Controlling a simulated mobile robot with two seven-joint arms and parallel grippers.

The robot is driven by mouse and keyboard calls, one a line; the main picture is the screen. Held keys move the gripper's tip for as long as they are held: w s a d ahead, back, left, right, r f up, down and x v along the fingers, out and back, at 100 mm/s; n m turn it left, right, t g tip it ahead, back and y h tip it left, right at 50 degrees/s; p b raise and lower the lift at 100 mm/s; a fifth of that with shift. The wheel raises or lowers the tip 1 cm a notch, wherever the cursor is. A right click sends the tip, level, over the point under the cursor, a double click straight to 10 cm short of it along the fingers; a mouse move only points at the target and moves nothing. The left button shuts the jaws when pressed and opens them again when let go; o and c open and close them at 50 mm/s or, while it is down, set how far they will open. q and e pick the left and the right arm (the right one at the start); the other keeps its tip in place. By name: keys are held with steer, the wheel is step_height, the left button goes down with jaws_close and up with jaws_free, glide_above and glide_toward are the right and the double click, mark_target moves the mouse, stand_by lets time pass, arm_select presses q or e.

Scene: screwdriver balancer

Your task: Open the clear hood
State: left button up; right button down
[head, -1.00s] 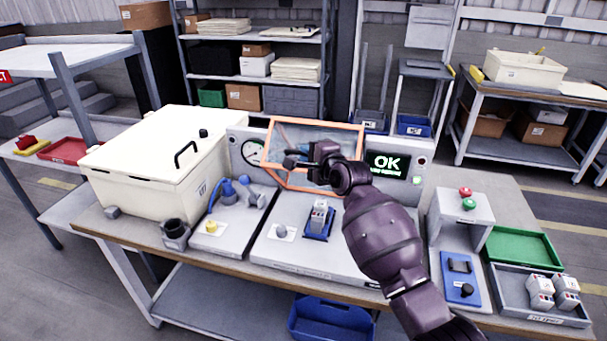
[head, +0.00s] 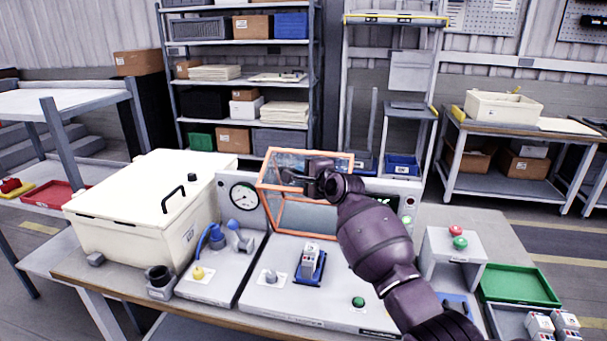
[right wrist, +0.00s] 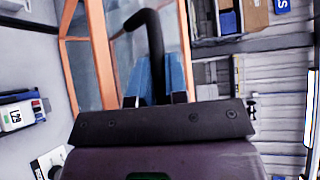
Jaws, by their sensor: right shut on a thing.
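The clear hood (head: 262,188) has an orange frame and see-through panels. It stands tilted up at the back of the grey station (head: 285,300), in front of the upright panel, with its lower edge above the station top. My right gripper (head: 318,178) is at the hood's upper front and is shut on its black handle. In the right wrist view the bent black handle (right wrist: 152,45) sits between the blue fingers (right wrist: 157,80), with the orange frame (right wrist: 100,55) beside it. My left gripper is not in view.
A grey-white part (head: 310,254) sits in a blue fixture on the station, clear of the hood. A green button (head: 358,302) is at the station's front. A cream box (head: 140,210) stands left, a green tray (head: 520,285) right. My right arm hides most of the display.

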steer(key=c, duration=1.1)
jaws_free()
steer(key=shift+c, duration=0.2)
steer(key=shift+s, duration=0.1)
steer(key=v, duration=1)
steer(key=shift+s+d+r+p, duration=0.2)
steer(key=shift+s+p, duration=0.1)
steer(key=shift+p, duration=0.05)
steer(key=s+d+f+n+g+h, duration=0.1)
steer(key=s+d+f+n, duration=0.4)
steer(key=s+f, duration=0.6)
steer(key=s+d+f+n+h, duration=0.4)
steer(key=s+f, duration=0.7)
steer(key=s, duration=0.4)
steer(key=s+d+f+n+g+h, duration=0.1)
steer(key=s+d+f+n+h, duration=0.1)
steer(key=s+d+f+n, duration=0.4)
steer(key=s+f, duration=0.4)
steer(key=s, duration=0.3)
steer(key=shift+s+d+f+g+h, duration=0.2)
steer(key=shift+s+f+g+h, duration=0.1)
steer(key=shift+f+h, duration=0.1)
